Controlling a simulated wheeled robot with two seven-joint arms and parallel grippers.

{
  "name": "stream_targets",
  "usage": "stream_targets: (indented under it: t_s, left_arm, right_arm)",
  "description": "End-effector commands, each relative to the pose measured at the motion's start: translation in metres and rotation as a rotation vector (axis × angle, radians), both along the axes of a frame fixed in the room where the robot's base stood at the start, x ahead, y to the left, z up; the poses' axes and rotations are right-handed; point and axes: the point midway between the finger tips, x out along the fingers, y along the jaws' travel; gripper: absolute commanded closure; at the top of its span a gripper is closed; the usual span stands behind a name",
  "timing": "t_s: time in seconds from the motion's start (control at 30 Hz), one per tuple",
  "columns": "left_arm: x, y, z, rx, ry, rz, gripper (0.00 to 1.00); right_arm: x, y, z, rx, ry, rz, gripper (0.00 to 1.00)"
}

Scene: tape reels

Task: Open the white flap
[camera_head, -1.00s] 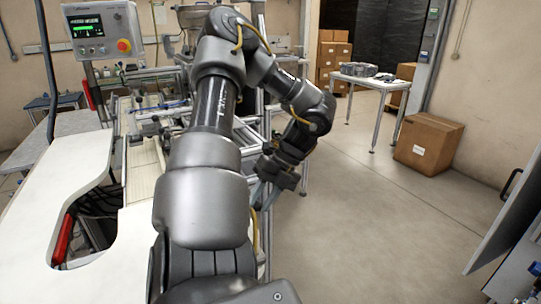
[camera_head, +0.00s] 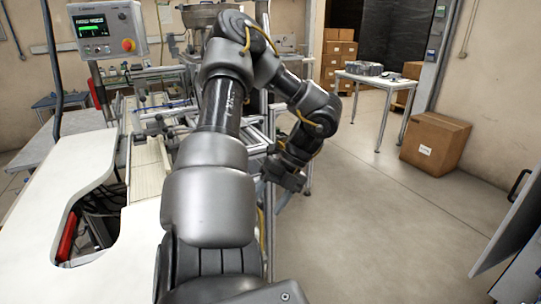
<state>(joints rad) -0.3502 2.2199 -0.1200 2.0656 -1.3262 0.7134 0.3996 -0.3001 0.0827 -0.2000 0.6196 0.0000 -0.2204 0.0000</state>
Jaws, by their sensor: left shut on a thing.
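My left arm reaches forward over the middle of the view, bends right, then comes down. Its gripper (camera_head: 280,180) is at the right side of the metal machine frame (camera_head: 262,135), low and partly dark against it. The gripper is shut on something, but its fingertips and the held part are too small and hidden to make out. I cannot pick out the white flap with certainty; my arm covers much of the machine. My right gripper is not in view.
A white worktop (camera_head: 60,200) with a cutout lies at left, below a control panel (camera_head: 107,32). Open floor lies to the right. A cardboard box (camera_head: 435,143) and a small table (camera_head: 375,80) stand farther back. A dark panel (camera_head: 510,235) edges in at right.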

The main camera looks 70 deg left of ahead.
Motion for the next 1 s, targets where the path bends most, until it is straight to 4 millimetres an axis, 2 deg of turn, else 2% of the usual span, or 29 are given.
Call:
stream_targets:
  t_s: [0.03, 0.53, 0.67, 1.0]
  left_arm:
    - [-0.006, -0.004, -0.014, -0.026, 0.013, 0.001, 0.54]
    - [-0.003, -0.003, -0.010, -0.024, 0.013, -0.003, 0.54]
    - [0.008, -0.001, 0.006, -0.016, 0.010, -0.002, 0.54]
    - [0.050, 0.000, 0.069, 0.005, 0.006, -0.003, 0.54]
  right_arm:
    - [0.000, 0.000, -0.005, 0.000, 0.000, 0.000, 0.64]
    - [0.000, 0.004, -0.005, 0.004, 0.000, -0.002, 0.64]
    - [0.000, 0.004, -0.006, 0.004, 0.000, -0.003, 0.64]
    - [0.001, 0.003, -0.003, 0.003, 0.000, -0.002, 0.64]
